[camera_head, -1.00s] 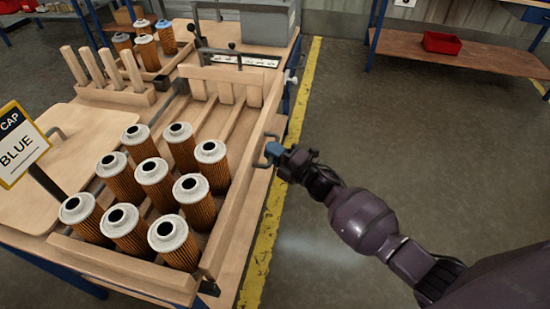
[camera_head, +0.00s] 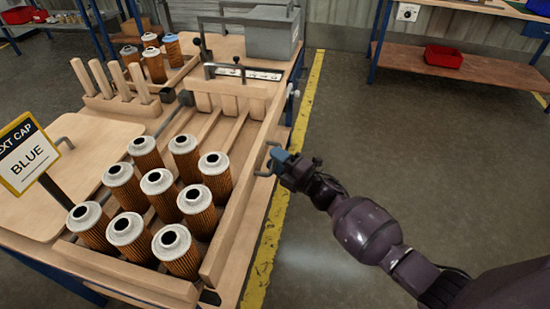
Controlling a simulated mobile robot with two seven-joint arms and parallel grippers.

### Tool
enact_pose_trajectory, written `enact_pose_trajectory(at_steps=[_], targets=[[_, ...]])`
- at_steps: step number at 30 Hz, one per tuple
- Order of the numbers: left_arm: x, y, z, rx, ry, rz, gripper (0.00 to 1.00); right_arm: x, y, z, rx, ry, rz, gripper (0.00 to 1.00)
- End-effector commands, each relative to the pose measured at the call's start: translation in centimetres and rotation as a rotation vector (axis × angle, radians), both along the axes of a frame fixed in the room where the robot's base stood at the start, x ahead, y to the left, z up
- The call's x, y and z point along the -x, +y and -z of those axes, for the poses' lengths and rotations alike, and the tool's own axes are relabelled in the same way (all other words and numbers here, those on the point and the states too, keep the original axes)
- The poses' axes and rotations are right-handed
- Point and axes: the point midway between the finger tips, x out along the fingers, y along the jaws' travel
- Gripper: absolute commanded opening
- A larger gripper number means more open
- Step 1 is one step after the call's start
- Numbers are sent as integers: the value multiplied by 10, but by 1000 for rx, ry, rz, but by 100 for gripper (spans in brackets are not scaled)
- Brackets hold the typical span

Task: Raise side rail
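The side rail (camera_head: 240,205) is a long pale wooden board along the right edge of the wooden cartridge tray. A grey metal loop handle (camera_head: 264,172) sticks out from its outer side. My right gripper (camera_head: 277,160), with blue fingertips, is at this handle and overlaps it. The fingertips are too small to show whether they are closed on it. Several pleated orange filter cartridges (camera_head: 158,194) with white caps stand upright in rows in the tray, left of the rail. My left gripper is out of view.
A sign reading BLUE (camera_head: 27,155) stands at the left by a pale board (camera_head: 85,160). Wooden pegs (camera_head: 110,80), a grey box (camera_head: 272,32) and more cartridges (camera_head: 153,65) are farther back. The floor right of the yellow line (camera_head: 262,265) is clear.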

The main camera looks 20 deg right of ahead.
Motion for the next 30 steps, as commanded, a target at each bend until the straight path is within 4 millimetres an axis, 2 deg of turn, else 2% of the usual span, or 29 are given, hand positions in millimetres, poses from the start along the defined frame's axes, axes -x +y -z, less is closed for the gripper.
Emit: enact_pose_trajectory(at_steps=[15,21,30], targets=[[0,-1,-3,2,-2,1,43,69,-46,14,1,0,1,39],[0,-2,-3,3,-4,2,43,82,-55,16,0,-2,1,39],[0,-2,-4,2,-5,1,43,84,-56,16,0,-2,0,39]])
